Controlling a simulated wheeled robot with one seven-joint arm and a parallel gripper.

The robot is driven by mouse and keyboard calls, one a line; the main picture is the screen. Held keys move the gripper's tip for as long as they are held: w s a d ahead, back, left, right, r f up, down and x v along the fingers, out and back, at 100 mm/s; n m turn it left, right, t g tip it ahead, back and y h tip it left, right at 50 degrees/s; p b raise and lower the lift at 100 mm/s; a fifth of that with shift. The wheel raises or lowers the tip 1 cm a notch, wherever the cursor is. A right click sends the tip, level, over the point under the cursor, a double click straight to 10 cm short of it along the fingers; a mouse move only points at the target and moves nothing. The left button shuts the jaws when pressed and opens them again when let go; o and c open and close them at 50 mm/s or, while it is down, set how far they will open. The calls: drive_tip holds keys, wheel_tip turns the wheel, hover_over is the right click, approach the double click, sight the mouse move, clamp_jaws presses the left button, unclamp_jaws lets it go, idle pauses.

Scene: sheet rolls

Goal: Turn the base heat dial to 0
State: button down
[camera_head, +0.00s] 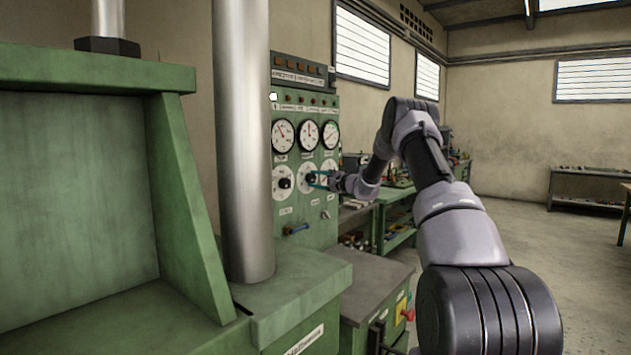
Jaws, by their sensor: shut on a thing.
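A green control panel (305,212) stands behind the steel column, with a row of dials below its gauges. The left dial (283,183) has a dark knob on a white round face. The middle dial (307,173) is partly covered by my gripper (314,178), whose fingers are shut on its dark knob. The right dial (328,166) is partly hidden behind my gripper. The dial labels and scale numbers are too small to read, so I cannot tell by its label which is the base heat dial.
Three round gauges (308,134) sit above the dials. A blue handle (296,229) sticks out below them. A thick steel column (243,140) and green machine frame (185,200) stand close on the left. Workbenches (398,195) line the back; the floor at right is open.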

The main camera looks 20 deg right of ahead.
drive_tip(key=shift+f+n, duration=0.15)
drive_tip(key=shift+n, duration=0.65)
drive_tip(key=shift+c, duration=1.4)
unclamp_jaws()
drive_tip(key=shift+s+d, duration=0.1)
drive_tip(key=v, duration=1)
drive_tip(key=shift+s+d, duration=0.15)
drive_tip(key=shift+s, duration=0.15)
